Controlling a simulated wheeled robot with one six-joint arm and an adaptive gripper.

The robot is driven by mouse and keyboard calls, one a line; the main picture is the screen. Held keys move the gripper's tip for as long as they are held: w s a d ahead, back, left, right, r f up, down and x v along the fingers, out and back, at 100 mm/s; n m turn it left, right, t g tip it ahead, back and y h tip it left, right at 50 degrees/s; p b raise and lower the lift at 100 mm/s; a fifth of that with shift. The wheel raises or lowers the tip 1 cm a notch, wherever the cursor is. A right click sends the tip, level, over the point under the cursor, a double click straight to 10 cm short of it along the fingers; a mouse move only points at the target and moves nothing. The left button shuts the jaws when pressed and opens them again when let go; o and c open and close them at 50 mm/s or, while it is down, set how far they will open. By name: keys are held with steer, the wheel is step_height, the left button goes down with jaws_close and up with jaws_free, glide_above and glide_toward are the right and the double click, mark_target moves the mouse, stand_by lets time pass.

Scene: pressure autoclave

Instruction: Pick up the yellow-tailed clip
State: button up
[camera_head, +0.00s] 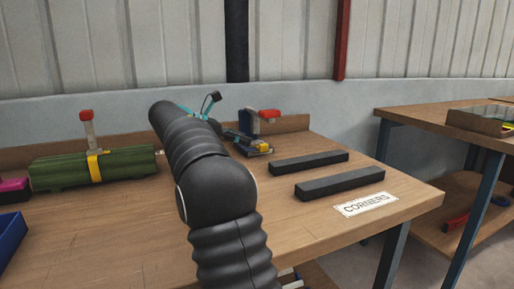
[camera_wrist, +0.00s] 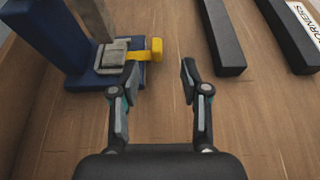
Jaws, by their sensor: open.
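The yellow-tailed clip (camera_wrist: 150,52) shows in the wrist view at upper left, its yellow tail pointing right from a grey metal body that sits against the blue stand (camera_wrist: 82,73). In the head view the clip's yellow part (camera_head: 262,146) shows low beside the stand, just past my arm. My gripper (camera_wrist: 159,70) is open and empty over the wood. The tail's end lies just ahead of the gap between the fingertips, and the left fingertip overlaps the clip's near side in the picture. I cannot tell whether they touch.
Two black bars (camera_head: 308,162) (camera_head: 340,182) lie to the right, beside a CORNERS label (camera_head: 366,204). Bare bench top (camera_head: 100,235) lies at front left.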

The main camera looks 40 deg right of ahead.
mark_target(265, 144)
steer(key=x, duration=0.4)
steer(key=b+x, duration=0.1)
steer(key=x, duration=0.4)
steer(key=shift+w+d, duration=0.2)
jaws_close()
